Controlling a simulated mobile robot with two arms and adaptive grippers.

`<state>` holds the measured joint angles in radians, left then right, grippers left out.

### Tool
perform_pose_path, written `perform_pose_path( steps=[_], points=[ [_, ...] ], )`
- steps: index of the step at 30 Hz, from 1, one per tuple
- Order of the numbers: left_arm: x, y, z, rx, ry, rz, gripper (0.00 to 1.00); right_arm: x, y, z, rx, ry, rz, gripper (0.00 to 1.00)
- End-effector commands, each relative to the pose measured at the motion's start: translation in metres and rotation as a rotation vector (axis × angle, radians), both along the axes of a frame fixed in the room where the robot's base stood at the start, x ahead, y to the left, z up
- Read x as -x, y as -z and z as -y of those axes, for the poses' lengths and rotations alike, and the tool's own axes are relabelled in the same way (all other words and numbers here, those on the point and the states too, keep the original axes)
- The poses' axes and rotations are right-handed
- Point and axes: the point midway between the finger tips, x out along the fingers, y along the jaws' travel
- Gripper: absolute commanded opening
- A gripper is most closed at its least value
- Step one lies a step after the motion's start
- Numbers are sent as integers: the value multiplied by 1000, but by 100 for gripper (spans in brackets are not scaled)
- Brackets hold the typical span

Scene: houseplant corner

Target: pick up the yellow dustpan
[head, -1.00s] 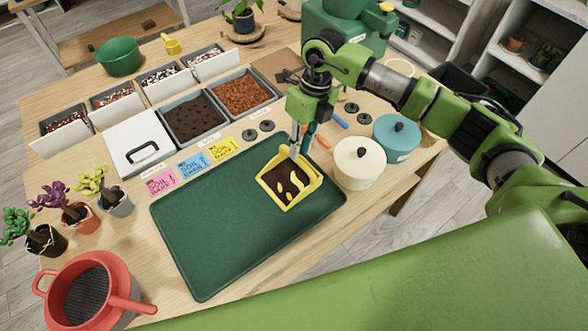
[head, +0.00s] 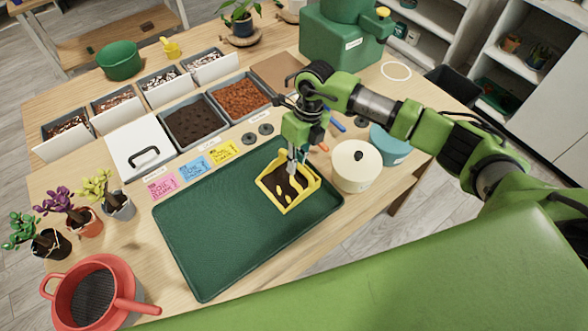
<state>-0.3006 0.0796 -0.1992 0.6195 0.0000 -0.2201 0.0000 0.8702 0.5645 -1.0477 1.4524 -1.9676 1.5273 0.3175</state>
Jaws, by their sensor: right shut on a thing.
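The yellow dustpan (head: 313,184) sits on the right part of the dark green tray (head: 215,243). It holds dark soil with a few yellow pieces on it. My right gripper (head: 292,172) points down into the back part of the dustpan and is shut on it. The exact place of the grip is partly hidden by the fingers. The dustpan appears to rest on the tray; I see no clear gap under it. My left gripper is not in view.
A cream lidded pot (head: 352,172) and a teal pot (head: 391,146) stand right of the tray. Soil bins (head: 193,124) line the back. Small potted plants (head: 84,221) and a red sieve pot (head: 93,298) are at left. The tray's left part is clear.

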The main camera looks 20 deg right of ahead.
Motion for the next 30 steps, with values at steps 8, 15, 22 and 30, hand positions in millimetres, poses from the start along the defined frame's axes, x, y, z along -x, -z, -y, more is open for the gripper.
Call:
perform_pose_path(
  steps=[8,15,22,30],
  points=[
    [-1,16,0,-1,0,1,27,-2,-16,0,-2,-2,7,0],
    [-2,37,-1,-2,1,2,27,26,-67,20,2,-1,9,0],
    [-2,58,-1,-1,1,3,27,72,-103,51,4,2,4,0],
    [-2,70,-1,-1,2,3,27,108,-125,73,1,1,3,0]
  ],
)
